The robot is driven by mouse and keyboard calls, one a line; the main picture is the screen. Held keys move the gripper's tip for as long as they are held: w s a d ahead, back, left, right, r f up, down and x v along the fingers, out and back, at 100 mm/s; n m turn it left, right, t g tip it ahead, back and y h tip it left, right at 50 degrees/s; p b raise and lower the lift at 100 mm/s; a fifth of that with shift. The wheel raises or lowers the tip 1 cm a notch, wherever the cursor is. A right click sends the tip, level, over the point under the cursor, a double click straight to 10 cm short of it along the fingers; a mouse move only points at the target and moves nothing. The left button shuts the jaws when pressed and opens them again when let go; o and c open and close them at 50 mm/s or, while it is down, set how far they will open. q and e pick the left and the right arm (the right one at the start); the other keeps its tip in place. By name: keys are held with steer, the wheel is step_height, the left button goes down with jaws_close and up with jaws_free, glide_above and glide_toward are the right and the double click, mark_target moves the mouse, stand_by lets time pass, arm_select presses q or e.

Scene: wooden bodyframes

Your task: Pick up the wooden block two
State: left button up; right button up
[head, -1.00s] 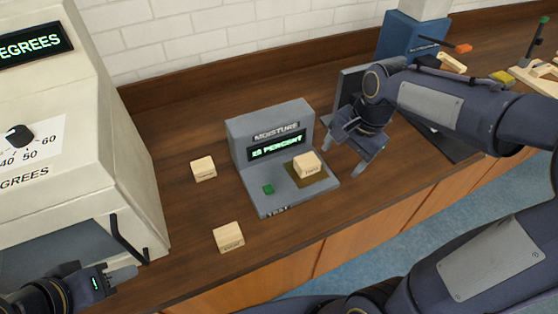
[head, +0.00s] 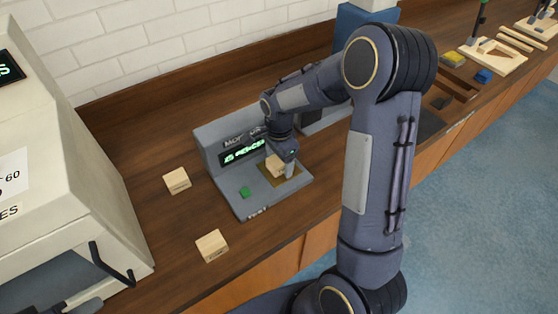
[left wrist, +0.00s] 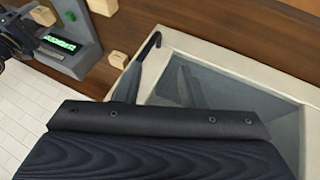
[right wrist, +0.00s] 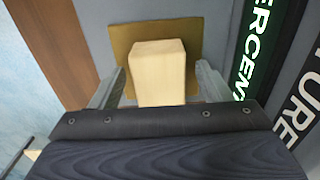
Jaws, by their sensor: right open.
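A pale wooden block (head: 274,163) sits on the brown pad of the grey moisture meter (head: 232,192). My right gripper (head: 282,170) is over the pad. In the right wrist view the same block (right wrist: 158,72) lies between the two open fingers, with a gap on either side. Two more wooden blocks lie on the counter, one left of the meter (head: 177,180) and one nearer the front edge (head: 212,245). The block labels are too small to read, so I cannot tell which is block two. My left gripper (head: 86,306) is barely in view at the lower left.
A cream machine (head: 60,190) with a dark handle stands at the left. The meter has a green button (head: 245,191) and a lit display. A blue object (head: 355,25) and trays stand further right.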

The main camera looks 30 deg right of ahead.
steer(key=shift+f, duration=0.1)
steer(key=c, duration=1)
steer(key=shift+c, duration=0.8)
